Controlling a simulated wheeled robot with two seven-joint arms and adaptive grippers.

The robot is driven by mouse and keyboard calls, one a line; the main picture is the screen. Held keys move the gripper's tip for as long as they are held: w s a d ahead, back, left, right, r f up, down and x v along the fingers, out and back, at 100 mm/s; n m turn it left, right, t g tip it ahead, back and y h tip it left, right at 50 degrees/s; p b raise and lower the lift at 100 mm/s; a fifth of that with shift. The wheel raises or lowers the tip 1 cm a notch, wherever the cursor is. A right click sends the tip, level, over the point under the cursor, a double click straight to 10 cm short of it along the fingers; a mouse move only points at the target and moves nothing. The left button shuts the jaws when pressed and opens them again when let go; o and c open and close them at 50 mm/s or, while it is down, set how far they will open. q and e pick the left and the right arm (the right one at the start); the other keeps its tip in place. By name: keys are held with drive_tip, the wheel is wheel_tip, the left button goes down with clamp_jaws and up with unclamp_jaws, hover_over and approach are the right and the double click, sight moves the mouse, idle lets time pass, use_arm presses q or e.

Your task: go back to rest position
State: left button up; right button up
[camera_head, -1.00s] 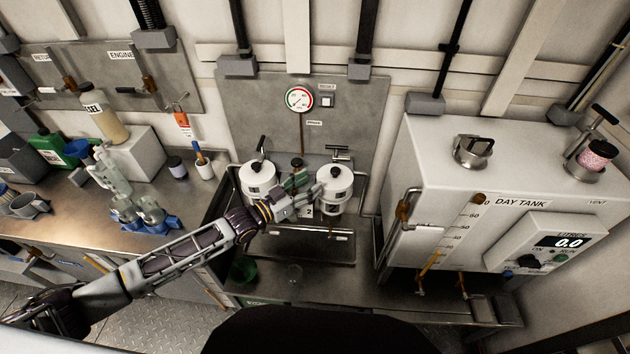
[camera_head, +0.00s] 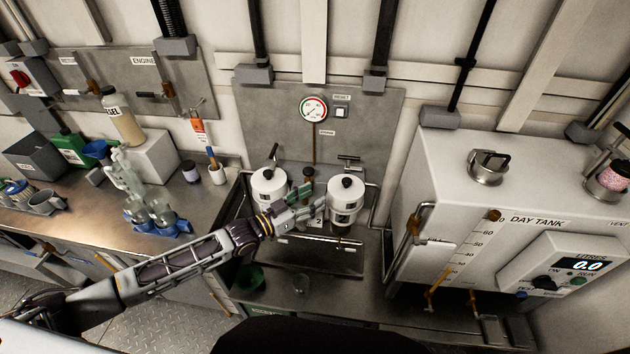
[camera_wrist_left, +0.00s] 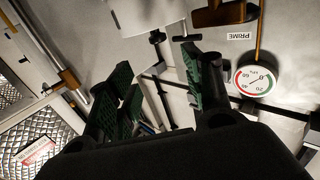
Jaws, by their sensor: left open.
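My left gripper (camera_head: 310,208) is open between two white filter canisters in the head view. The left canister (camera_head: 267,190) and the right canister (camera_head: 345,200) stand upright in front of the grey panel. The gripper's tip overlaps the near side of the right canister in the picture; I cannot tell whether they touch. In the left wrist view the green-padded fingers (camera_wrist_left: 155,95) are spread with nothing between them. A white canister part (camera_wrist_left: 150,14) shows beyond them. My right gripper is in no view.
The pressure gauge (camera_head: 313,109) is on the panel above the canisters. The day tank (camera_head: 480,190) stands to the right. A metal tray (camera_head: 320,257) lies below the gripper.

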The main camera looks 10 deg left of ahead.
use_arm(q)
drive_tip(key=shift+d, duration=0.1)
drive_tip(key=shift+s+d+f+n+g+y, duration=0.95)
drive_tip(key=shift+s+d+f+y, duration=1)
drive_tip(key=shift+s, duration=0.95)
drive_tip(key=s+a+f+n+g+y, duration=0.3)
drive_tip(key=s+a+g+y, duration=0.1)
drive_tip(key=s+a, duration=0.45)
drive_tip(key=s+a+f+n+g+y, duration=0.25)
drive_tip(key=s+a+g+y, duration=0.2)
drive_tip(key=s+a, duration=0.45)
drive_tip(key=s+f, duration=0.2)
drive_tip(key=f, duration=1.5)
drive_tip(key=s+f, duration=0.2)
drive_tip(key=f, duration=1.4)
drive_tip(key=s+a+f+g, duration=0.1)
drive_tip(key=s+a+f, duration=0.2)
drive_tip(key=s+f, duration=1.6)
drive_tip(key=s, duration=0.3)
drive_tip(key=shift+a+f+m, duration=0.2)
drive_tip(key=shift+m, duration=0.2)
